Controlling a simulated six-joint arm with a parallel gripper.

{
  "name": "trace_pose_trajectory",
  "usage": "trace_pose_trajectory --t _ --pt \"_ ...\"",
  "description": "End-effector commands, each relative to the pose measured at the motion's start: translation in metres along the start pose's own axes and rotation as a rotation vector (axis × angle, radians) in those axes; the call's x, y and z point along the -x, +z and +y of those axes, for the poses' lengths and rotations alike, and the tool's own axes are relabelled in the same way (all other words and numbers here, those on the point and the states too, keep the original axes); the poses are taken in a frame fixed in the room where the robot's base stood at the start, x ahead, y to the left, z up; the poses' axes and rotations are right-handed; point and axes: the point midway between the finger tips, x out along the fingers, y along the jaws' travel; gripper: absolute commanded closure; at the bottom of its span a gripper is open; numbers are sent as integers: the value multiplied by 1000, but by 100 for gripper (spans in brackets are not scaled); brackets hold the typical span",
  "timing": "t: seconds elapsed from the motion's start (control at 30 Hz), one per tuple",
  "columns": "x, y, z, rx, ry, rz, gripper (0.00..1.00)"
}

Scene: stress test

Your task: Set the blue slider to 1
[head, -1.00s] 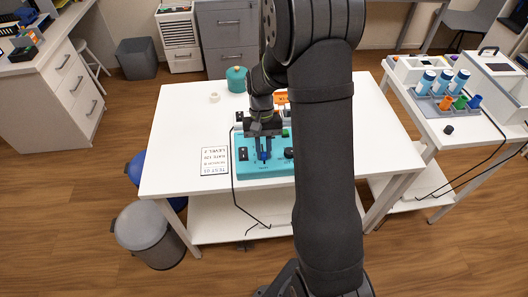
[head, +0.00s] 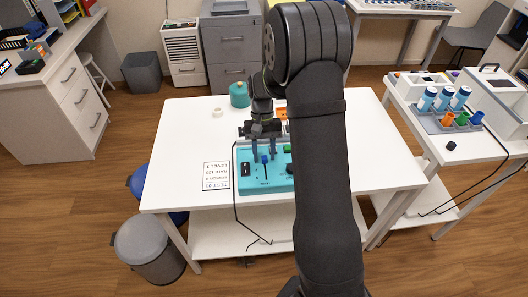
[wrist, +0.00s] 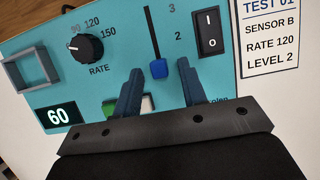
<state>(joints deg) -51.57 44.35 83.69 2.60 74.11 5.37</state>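The teal panel (head: 262,185) lies on the white table and carries a vertical slider slot. The blue slider knob (wrist: 158,69) sits at the lower end of the visible slot in the wrist view, below the printed 2 and 3. No printed 1 is visible; a finger covers part of that area. The knob also shows in the head view (head: 265,159). My gripper (wrist: 159,72) is open, with one finger on each side of the knob and a visible gap to each. It is above the panel in the head view (head: 264,158).
A printed card (wrist: 268,38) reads RATE 120, LEVEL 2. A teal jar (head: 239,95) stands behind the panel.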

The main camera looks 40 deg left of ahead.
Motion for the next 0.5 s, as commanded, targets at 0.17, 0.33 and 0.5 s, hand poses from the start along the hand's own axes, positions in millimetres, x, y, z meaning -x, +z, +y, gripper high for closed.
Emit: trace_pose_trajectory --t 0.17,0.33,0.5 --pt "5 0 0 0 0 0 62" --pt "32 0 0 0 0 2 62" --pt "74 0 0 0 0 3 62"
